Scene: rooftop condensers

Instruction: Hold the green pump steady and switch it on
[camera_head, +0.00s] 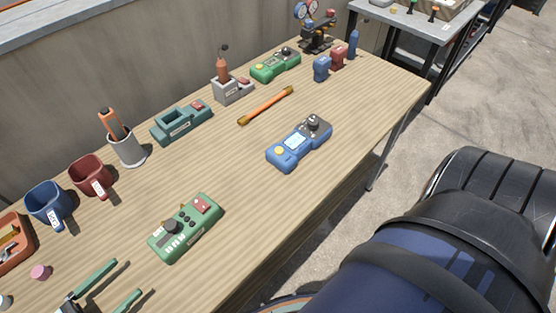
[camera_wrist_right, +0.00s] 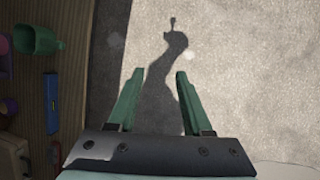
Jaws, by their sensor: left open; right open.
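A green box-shaped device (camera_head: 186,228) with a black knob, small buttons and a red switch lies on the near part of the wooden table; it looks like the green pump. A second green device (camera_head: 275,65) with a dark knob sits at the back of the table. My left gripper (camera_head: 112,285) is open and empty at the bottom left, to the left of the near green device and apart from it. My right gripper (camera_wrist_right: 158,75) is open and empty in the right wrist view, above the concrete floor. I cannot tell the position of the device's switch.
The wooden table (camera_head: 245,190) also bears a blue meter (camera_head: 300,144), a teal cradle (camera_head: 181,124), an orange bar (camera_head: 265,105), a red mug (camera_head: 91,176) and a blue mug (camera_head: 49,204). Bare wood surrounds the near green device. My own arm covers the lower right.

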